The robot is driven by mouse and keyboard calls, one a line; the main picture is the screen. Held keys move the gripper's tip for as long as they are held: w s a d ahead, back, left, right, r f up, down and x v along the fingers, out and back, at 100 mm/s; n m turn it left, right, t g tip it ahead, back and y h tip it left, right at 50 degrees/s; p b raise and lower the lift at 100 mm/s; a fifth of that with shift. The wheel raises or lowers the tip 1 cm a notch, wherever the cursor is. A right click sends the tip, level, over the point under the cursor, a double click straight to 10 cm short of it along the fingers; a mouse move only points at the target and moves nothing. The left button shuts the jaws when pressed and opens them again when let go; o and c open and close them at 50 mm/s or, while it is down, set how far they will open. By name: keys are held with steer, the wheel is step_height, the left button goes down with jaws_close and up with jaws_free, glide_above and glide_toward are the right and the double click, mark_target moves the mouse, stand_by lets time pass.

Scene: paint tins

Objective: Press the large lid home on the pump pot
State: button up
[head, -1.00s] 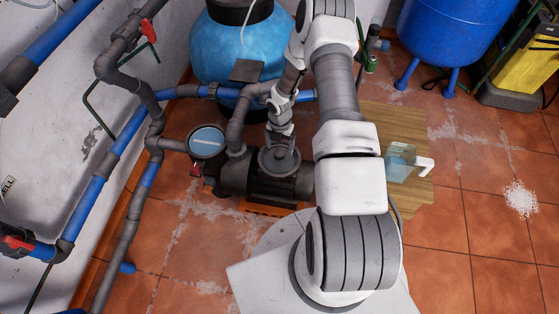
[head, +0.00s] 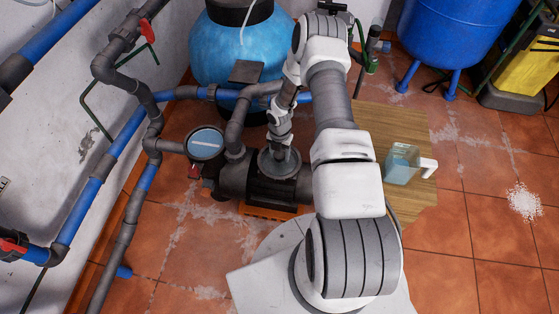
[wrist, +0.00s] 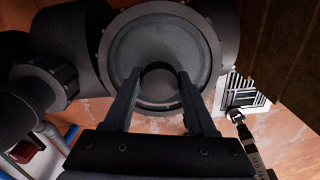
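The pump pot (head: 262,192) is a dark body on the floor, left of my arm. A large round grey lid (head: 270,168) sits at its top. In the wrist view the lid (wrist: 140,45) is a wide disc inside the dark round rim, with a darker round middle part. My gripper (wrist: 160,73) is directly over it, its two fingers apart on either side of that middle part. It also shows in the head view (head: 285,158), at the lid. I cannot tell whether the fingers grip it, or whether the lid is fully seated.
A round gauge-like cap (head: 206,141) and pipes (head: 237,125) crowd the pot's left and back. A blue tank (head: 237,45) stands behind. A clear jug with a white handle (head: 402,165) stands on a wooden board (head: 415,205) at the right. Floor tiles in front are open.

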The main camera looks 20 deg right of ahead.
mark_target(280, 154)
jaws_close()
steer(key=shift+r, duration=0.1)
step_height(280, 154, up, 4)
steer(key=shift+w+r+p, duration=0.1)
steer(key=shift+r+p, duration=0.1)
steer(key=shift+p, duration=0.75)
steer(key=w+d+r+p, duration=0.2)
steer(key=d+r, duration=0.4)
steer(key=d, duration=0.5)
steer(key=shift+w+d+r, duration=0.15)
steer(key=shift+w+r, duration=0.05)
steer(key=shift+w, duration=0.2)
